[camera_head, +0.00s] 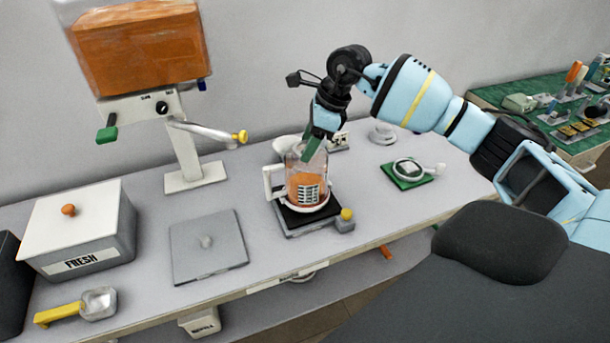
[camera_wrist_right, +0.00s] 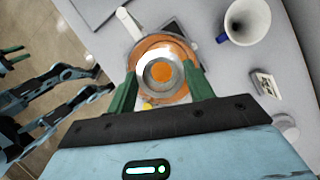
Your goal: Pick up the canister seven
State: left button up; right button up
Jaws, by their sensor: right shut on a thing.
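A clear canister (camera_head: 306,183) with orange contents and a white handle on its left stands upright on a dark base plate (camera_head: 292,220). Its label is too small to read, so I cannot tell whether it is number seven. In the right wrist view, I look down on the canister's round top (camera_wrist_right: 160,68). My right gripper (camera_head: 312,150) reaches down from above. Its green fingers are shut on the canister, one on each side of its top. My left arm shows at the left of the right wrist view; its green fingertips (camera_wrist_right: 10,57) are partly cut off.
A white funnel-like cup (camera_wrist_right: 246,20) stands close behind the canister. A round gauge on a green pad (camera_head: 408,170) is to the right.

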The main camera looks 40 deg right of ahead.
jog(key=c, duration=0.6)
jog(key=shift+r, duration=0.15)
jog(key=shift+r, duration=1.7)
jog(key=shift+s+a, duration=0.65)
jog(key=shift+s, duration=0.1)
jog(key=s+a, duration=0.3)
jog(key=s+a+r+b, duration=0.1)
jog(key=s+a, duration=0.2)
jog(key=s, duration=0.1)
jog(key=s+a, duration=0.3)
jog(key=shift+s+a+r+b, duration=0.15)
jog(key=shift+s+r+b, duration=0.05)
jog(key=shift+s+b, duration=0.1)
